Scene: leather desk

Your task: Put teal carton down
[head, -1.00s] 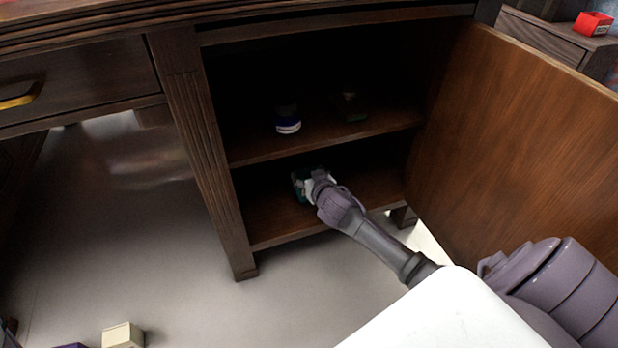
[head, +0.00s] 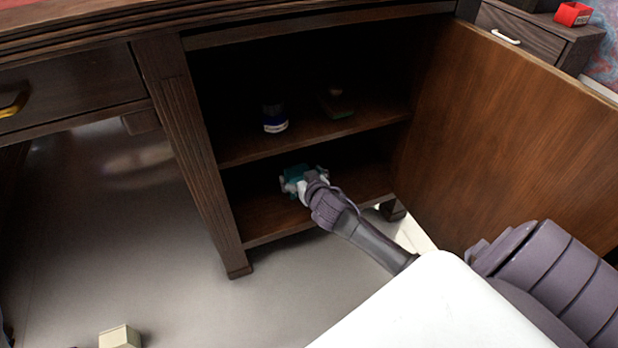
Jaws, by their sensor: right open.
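The teal carton (head: 296,172) is in the lower compartment of the open desk cabinet, low over or on the bottom shelf (head: 265,217); I cannot tell if it touches the shelf. My right gripper (head: 303,183) reaches into this compartment from the front right. Its fingers are open and at the carton, partly covering it. My left gripper is not in view.
The cabinet's middle shelf (head: 240,151) holds a white and blue container (head: 275,119) and a dark green item (head: 338,104). The open door (head: 510,130) stands on the right. A cream box (head: 120,337) lies on the floor. A red box (head: 573,14) sits on a drawer unit.

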